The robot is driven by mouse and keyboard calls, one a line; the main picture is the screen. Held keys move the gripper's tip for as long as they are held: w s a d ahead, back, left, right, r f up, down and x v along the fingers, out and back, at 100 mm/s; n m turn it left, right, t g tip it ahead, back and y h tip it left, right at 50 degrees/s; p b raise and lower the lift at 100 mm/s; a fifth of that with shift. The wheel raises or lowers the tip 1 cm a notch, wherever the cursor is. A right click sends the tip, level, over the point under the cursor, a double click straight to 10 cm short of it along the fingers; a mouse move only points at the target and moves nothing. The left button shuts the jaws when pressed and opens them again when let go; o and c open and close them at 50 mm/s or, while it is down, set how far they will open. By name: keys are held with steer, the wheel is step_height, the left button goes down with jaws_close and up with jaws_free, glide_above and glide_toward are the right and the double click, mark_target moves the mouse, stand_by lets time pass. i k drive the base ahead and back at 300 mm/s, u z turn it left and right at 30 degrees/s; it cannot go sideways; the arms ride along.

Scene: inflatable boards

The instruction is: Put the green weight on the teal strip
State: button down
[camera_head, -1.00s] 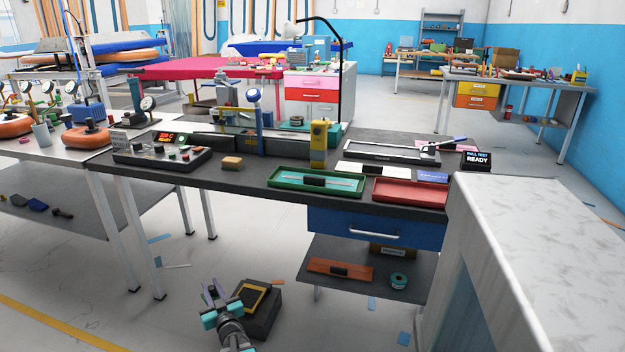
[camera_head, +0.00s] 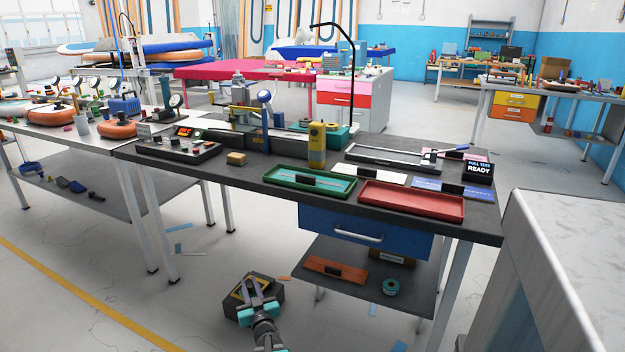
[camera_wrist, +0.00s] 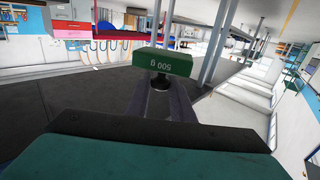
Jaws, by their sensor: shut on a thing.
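The green weight (camera_wrist: 162,62), a block marked "500 g" that shows upside down, is in the wrist view at the far end of my fingers. Its dark knob (camera_wrist: 160,82) sits between the fingertips. My gripper (camera_wrist: 161,100) is shut on that knob. In the head view my gripper (camera_head: 256,284) is low, in front of the workbench and below its top; the weight cannot be made out there. A thin strip with a dark block on it lies in the green tray (camera_head: 285,183); I cannot tell whether it is the teal strip.
The dark workbench (camera_head: 220,175) also holds a red tray (camera_head: 410,201), a yellow device (camera_head: 317,145) and a control box (camera_head: 178,150). Its blue drawer (camera_head: 365,232) and lower shelf (camera_head: 350,293) face me. A pale block (camera_head: 565,260) stands at right. Open floor lies at left.

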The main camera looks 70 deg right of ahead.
mark_target(335, 182)
steer(key=u, duration=0.05)
steer(key=k, duration=1.25)
steer(key=z, duration=0.25)
